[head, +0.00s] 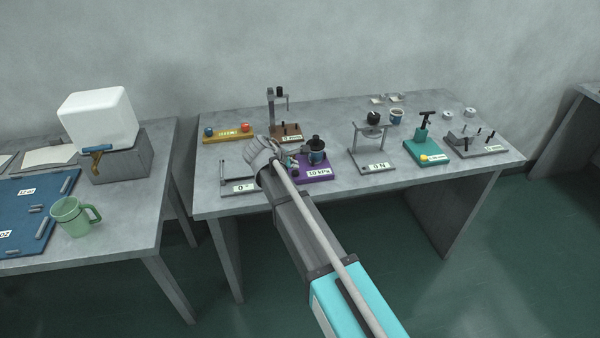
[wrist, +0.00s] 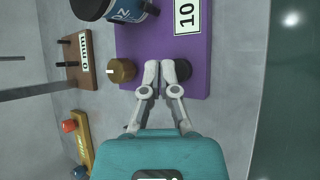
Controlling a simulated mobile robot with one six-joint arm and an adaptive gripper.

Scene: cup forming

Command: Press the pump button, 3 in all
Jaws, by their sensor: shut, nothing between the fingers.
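The purple pump base (wrist: 145,42) lies below my gripper in the wrist view. It carries a black round button (wrist: 185,70), a brass knob (wrist: 121,70), a dark blue cylinder (wrist: 128,9) and a label reading "10". My gripper (wrist: 159,68) is shut and empty, its fingertips beside the black button and seeming to overlap its left edge. I cannot tell whether they touch it. In the head view the purple base (head: 333,173) shows a "10 kPa" label (head: 318,173). My gripper (head: 264,153) hides its left part, and the button is not visible there.
A yellow base with red and blue balls (head: 230,134) and a brown stand (head: 288,135) are behind my gripper. A "0 N" stand (head: 372,165), teal base (head: 425,154) and grey peg base (head: 478,146) are to the right. A green mug (head: 72,216) stands on the left table.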

